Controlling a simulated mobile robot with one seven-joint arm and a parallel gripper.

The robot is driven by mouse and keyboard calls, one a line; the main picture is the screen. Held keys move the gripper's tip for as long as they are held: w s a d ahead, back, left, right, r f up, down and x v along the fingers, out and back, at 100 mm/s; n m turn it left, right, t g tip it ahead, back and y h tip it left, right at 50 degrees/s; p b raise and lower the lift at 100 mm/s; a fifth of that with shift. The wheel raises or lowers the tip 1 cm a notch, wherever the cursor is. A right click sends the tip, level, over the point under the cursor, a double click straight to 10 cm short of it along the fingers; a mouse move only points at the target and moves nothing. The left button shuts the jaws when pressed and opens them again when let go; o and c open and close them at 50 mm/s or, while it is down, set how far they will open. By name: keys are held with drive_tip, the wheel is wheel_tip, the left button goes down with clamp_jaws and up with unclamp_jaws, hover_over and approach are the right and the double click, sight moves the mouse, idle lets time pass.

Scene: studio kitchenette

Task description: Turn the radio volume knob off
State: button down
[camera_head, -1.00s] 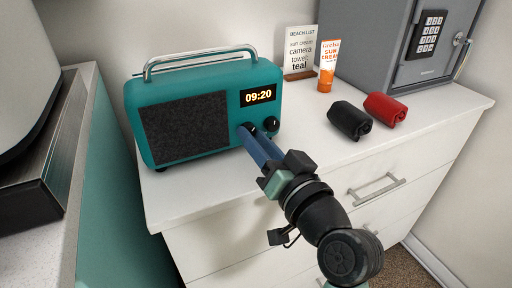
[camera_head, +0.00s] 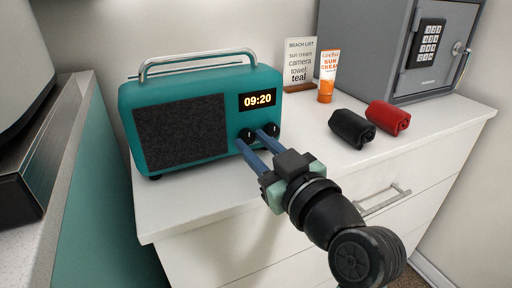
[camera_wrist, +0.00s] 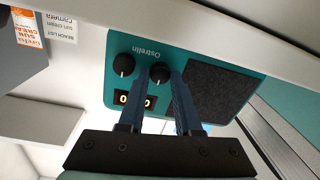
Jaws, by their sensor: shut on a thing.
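The teal radio (camera_head: 185,85) stands on the white drawer top, its clock display (camera_head: 257,100) reading 09:20. Two black knobs sit below the display: the left knob (camera_head: 248,134) and the right knob (camera_head: 274,129). My gripper (camera_head: 252,138) reaches the radio's front from the lower right, its two blue fingers side by side. In the wrist view the radio (camera_wrist: 225,60) appears upside down, and the fingers stand on either side of the knob nearer the speaker (camera_wrist: 160,72), shut on it. The other knob (camera_wrist: 123,65) is free, just outside the fingers.
The white top in front of the radio is clear.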

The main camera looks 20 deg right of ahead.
idle(0.5)
drive_tip(key=c, duration=0.9)
unclamp_jaws()
drive_tip(key=shift+o, duration=0.2)
drive_tip(key=s+d+p, duration=0.1)
drive_tip(key=s+p, duration=0.1)
drive_tip(key=s, duration=1.1)
drive_tip(key=shift+d, duration=0.15)
